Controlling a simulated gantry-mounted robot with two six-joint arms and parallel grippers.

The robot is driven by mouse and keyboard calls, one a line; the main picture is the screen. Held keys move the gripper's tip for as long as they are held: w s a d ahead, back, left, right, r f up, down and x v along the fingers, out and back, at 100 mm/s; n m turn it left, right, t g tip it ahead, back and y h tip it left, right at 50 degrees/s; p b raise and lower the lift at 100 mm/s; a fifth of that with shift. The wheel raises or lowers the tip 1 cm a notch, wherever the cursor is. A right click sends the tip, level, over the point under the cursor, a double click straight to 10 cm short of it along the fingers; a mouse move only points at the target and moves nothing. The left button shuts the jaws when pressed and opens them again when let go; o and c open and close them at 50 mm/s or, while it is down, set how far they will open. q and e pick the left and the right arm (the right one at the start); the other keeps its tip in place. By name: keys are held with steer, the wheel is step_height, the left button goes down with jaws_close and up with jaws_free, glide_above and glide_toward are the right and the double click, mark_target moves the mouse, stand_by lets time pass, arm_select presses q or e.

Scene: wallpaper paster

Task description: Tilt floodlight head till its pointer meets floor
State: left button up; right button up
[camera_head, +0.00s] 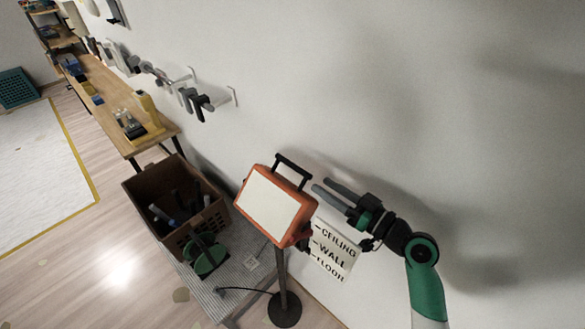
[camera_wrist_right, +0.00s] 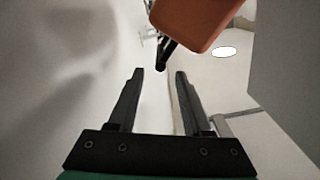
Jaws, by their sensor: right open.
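The floodlight head (camera_head: 270,203) is an orange box with a pale panel and a black handle (camera_head: 294,167) on top. It stands on a dark pole (camera_head: 282,272) with a round base. A white label (camera_head: 332,252) reading CEILING, WALL, FLOOR is behind it at the right; I cannot make out the pointer. My right gripper (camera_head: 323,189) is open and empty, just right of the head's upper edge and apparently apart from it. In the right wrist view, the open fingers (camera_wrist_right: 159,76) have the orange head (camera_wrist_right: 197,20) and a black bar beyond them. My left gripper is not in view.
A brown crate (camera_head: 142,190) with tools stands left of the floodlight, by a green object (camera_head: 207,257) on a grey mat (camera_head: 236,270). A wooden workbench (camera_head: 110,100) runs along the wall. Tools hang on wall hooks. Open floor is at the left.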

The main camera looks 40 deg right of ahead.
glide_toward(277, 155)
steer(key=w, duration=0.4)
steer(key=shift+w+a+f+p, duration=0.25)
steer(key=shift+w+f+p, duration=0.05)
steer(key=shift+w+p, duration=0.05)
jaws_close()
stand_by(1.1)
